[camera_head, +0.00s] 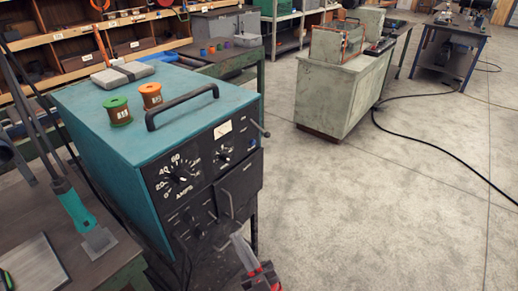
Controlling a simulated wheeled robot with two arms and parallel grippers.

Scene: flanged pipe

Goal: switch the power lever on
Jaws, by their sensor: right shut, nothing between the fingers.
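A teal welding machine (150,110) stands at the centre left, with a black front panel holding dials and a white meter. A thin grey lever (260,128) sticks out at the panel's upper right corner, slanting up and left. A bent metal rod (228,205) shows on the lower panel; I cannot tell which of the two is the power lever. My right gripper (238,240), grey-fingered with red parts, is shut and empty at the bottom centre. It appears just below the bent rod; I cannot tell whether they touch.
A black carry handle (183,107), a green spool (117,110) and an orange spool (151,95) are on the machine's top. A workbench with a teal-handled scraper (78,211) is at left. A pale cabinet (340,90) stands behind. The floor at right is open, crossed by a black cable (430,147).

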